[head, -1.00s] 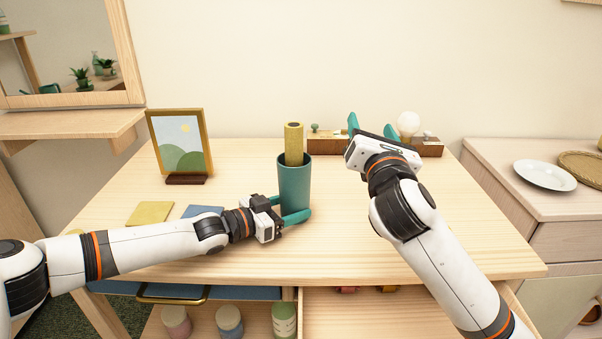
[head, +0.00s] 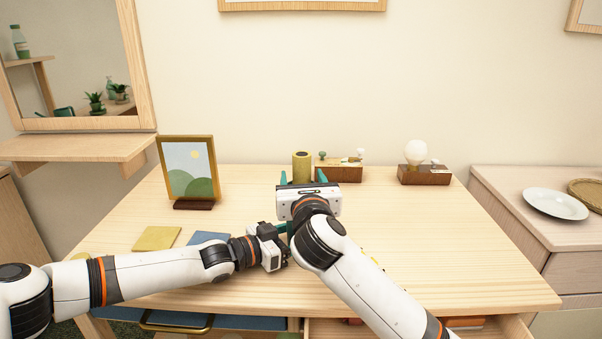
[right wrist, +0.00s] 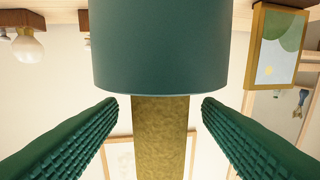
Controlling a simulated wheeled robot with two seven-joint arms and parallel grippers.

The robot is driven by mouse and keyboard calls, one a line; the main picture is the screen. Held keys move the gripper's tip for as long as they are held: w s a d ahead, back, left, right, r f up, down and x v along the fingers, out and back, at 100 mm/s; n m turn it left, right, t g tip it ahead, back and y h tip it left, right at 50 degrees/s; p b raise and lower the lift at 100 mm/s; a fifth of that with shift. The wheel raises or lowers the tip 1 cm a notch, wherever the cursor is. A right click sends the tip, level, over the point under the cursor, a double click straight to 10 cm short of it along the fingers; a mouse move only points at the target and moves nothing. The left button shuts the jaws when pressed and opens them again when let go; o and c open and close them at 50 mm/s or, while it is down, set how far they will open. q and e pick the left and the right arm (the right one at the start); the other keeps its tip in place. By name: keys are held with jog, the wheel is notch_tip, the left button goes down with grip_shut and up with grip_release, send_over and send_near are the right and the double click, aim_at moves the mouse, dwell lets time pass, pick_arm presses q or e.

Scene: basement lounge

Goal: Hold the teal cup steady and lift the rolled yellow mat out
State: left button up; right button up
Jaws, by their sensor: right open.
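The rolled yellow mat (head: 301,163) stands upright; its top shows past my right gripper (head: 302,179) in the head view. In the right wrist view, the mat (right wrist: 160,140) sticks out of the teal cup (right wrist: 170,45), which appears upside down there. My right gripper is open, one finger on each side of the mat near the cup's rim, with gaps on both sides. My left gripper (head: 284,230) is low at the cup, its fingers around the cup's lower part. My right arm hides most of the cup and the left fingertips in the head view.
A picture frame (head: 187,172) stands at the back left. A wooden tray with small items (head: 340,173) is behind the mat, and a bulb on a wooden block (head: 416,156) is farther right. Yellow (head: 156,238) and blue (head: 207,239) flat squares lie left. The table's right side is clear.

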jog(key=shift+w+a, duration=0.15)
jog(key=shift+w, duration=0.75)
jog(key=shift+w+a, duration=0.15)
jog(key=shift+w, duration=0.7)
jog(key=c, duration=1.1)
jog(key=shift+r, duration=8.75)
pick_arm(q)
jog(key=o, duration=1)
